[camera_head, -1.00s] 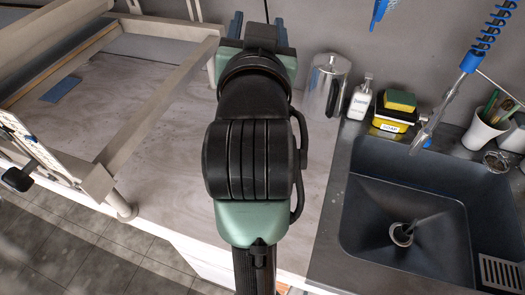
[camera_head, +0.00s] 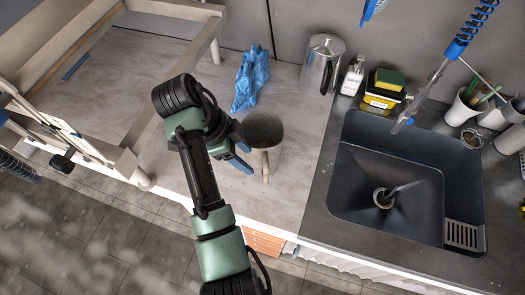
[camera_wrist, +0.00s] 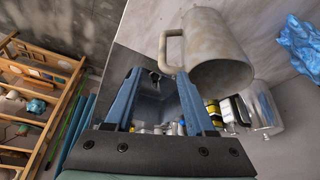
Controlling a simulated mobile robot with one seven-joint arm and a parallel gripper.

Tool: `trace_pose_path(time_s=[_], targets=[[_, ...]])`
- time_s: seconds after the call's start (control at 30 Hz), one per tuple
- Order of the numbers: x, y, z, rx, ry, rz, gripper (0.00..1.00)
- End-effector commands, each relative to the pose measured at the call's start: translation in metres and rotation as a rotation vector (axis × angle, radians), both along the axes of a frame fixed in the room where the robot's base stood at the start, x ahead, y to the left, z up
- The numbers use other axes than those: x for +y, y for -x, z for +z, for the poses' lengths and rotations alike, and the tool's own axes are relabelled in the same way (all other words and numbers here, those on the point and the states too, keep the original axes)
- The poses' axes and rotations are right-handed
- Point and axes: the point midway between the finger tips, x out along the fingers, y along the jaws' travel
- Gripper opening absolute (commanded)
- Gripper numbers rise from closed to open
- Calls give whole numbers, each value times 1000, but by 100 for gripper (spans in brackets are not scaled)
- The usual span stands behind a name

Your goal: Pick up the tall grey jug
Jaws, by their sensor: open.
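The tall grey jug (camera_head: 263,131) stands upright on the worktop, left of the sink, its handle towards the front edge. In the wrist view the jug (camera_wrist: 217,58) shows large above and right of the fingers, with its handle (camera_wrist: 173,50) on the left side. My gripper (camera_head: 240,148) is just left of the jug in the head view, with its blue fingers pointing towards it. In the wrist view the fingers of my gripper (camera_wrist: 160,74) are spread, with nothing held between them. I cannot tell from the head view whether a finger touches the jug.
A crumpled blue cloth or bag (camera_head: 250,78) lies behind the jug. A shiny metal pitcher (camera_head: 322,66), a white bottle (camera_head: 353,76) and a yellow sponge box (camera_head: 382,92) stand at the back. The sink (camera_head: 385,175) is on the right. A wooden frame (camera_head: 160,115) is on the left.

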Motion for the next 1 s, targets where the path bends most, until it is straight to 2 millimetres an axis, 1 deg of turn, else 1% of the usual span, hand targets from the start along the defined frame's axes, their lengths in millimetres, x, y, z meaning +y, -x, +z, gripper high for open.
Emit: trace_pose_path(time_s=[0.03,0.27,0.33,0.4,0.63,0.9,1.0], targets=[[-4,0,-12,0,0,-2,55],[-18,-3,-47,-2,-1,0,55],[-21,-3,-49,1,-1,1,55],[-24,-3,-57,0,-1,3,55],[-29,-5,-70,0,-2,4,55],[-40,-9,-104,0,-2,2,55],[-43,-9,-112,-1,-2,4,55]])
